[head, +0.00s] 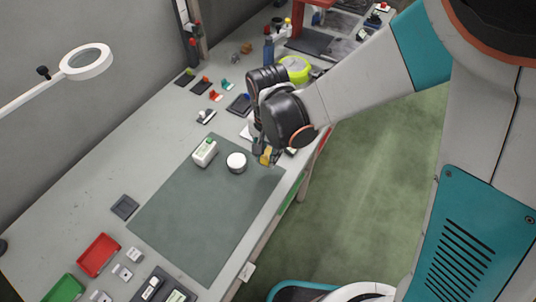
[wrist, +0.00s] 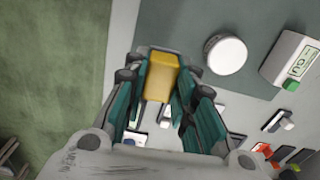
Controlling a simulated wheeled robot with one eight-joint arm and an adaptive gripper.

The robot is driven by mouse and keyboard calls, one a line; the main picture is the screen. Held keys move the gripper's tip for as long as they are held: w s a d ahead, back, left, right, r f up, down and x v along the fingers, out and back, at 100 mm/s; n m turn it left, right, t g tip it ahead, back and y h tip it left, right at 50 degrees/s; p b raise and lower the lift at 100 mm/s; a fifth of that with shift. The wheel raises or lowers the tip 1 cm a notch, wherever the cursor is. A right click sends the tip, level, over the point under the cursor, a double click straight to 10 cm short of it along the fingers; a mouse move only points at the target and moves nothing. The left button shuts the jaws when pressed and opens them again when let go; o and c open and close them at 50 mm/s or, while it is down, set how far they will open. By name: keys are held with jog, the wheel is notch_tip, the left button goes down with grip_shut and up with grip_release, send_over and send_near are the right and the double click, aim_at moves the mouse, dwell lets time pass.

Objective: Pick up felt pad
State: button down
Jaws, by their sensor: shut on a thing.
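A yellow block-shaped piece, taken to be the felt pad (wrist: 161,78), is between the two fingers of my gripper (wrist: 156,84) in the wrist view. The fingers are shut on its sides. In the head view my gripper (head: 263,154) hangs near the far right corner of the green mat, by the table's right edge. The yellow pad (head: 267,156) shows at its tips there. Whether the pad touches the surface below cannot be told.
A white round container (head: 236,163) and a white box with a green label (head: 205,152) stand left of the gripper on the green mat (head: 190,220). Red (head: 98,254) and green (head: 64,289) trays lie at the near left. Most of the mat is clear.

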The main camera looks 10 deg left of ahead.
aim_at(268, 153)
notch_tip(268, 153, up, 13)
jog(key=p, duration=0.7)
jog(key=shift+f, duration=0.2)
jog(key=c, duration=1.9)
grip_release()
jog(key=c, duration=0.4)
